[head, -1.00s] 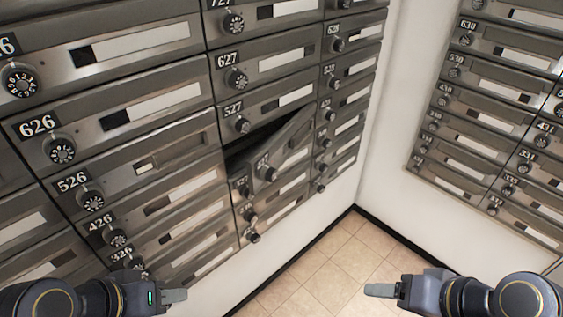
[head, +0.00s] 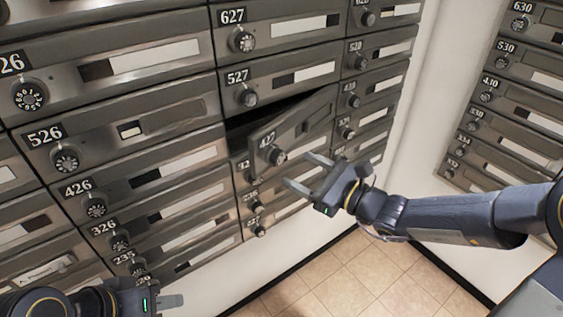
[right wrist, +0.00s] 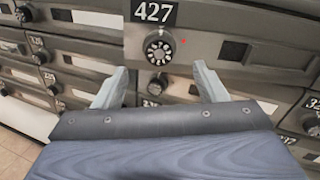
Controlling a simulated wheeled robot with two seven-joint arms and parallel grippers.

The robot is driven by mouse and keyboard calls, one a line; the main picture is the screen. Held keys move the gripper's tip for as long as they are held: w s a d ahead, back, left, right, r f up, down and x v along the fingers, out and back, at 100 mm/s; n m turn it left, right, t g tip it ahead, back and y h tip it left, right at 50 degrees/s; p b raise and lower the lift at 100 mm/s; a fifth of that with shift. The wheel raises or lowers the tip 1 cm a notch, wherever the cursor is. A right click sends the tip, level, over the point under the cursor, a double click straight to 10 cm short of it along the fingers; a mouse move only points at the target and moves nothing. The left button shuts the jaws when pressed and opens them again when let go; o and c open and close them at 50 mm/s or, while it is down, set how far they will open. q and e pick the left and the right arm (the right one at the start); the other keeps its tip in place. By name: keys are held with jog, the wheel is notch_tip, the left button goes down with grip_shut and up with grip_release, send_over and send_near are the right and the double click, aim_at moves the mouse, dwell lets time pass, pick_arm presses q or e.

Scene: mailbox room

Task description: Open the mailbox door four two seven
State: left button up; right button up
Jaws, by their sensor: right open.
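The mailbox door 427 (head: 297,128) is swung partly out from the wall of boxes, tilted, with a dark gap above it. Its round dial knob (head: 277,155) sticks out on its left part. In the right wrist view the 427 door (right wrist: 205,55) and its knob (right wrist: 158,47) are straight ahead. My right gripper (head: 302,172) is open and empty, just in front of the door, with its fingers pointing at the knob and apart from it. My left gripper (head: 170,301) is low at the left, clear of the boxes; only its finger side shows.
Closed boxes surround the door, with 527 (head: 270,90) above and 426 (head: 150,180) to the left. Their dial knobs stick out. Another bank of boxes (head: 520,85) is on the right wall. The tiled floor (head: 340,275) is clear.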

aim_at(282, 160)
jog(key=shift+x, duration=3.1)
jog(key=shift+c, duration=0.4)
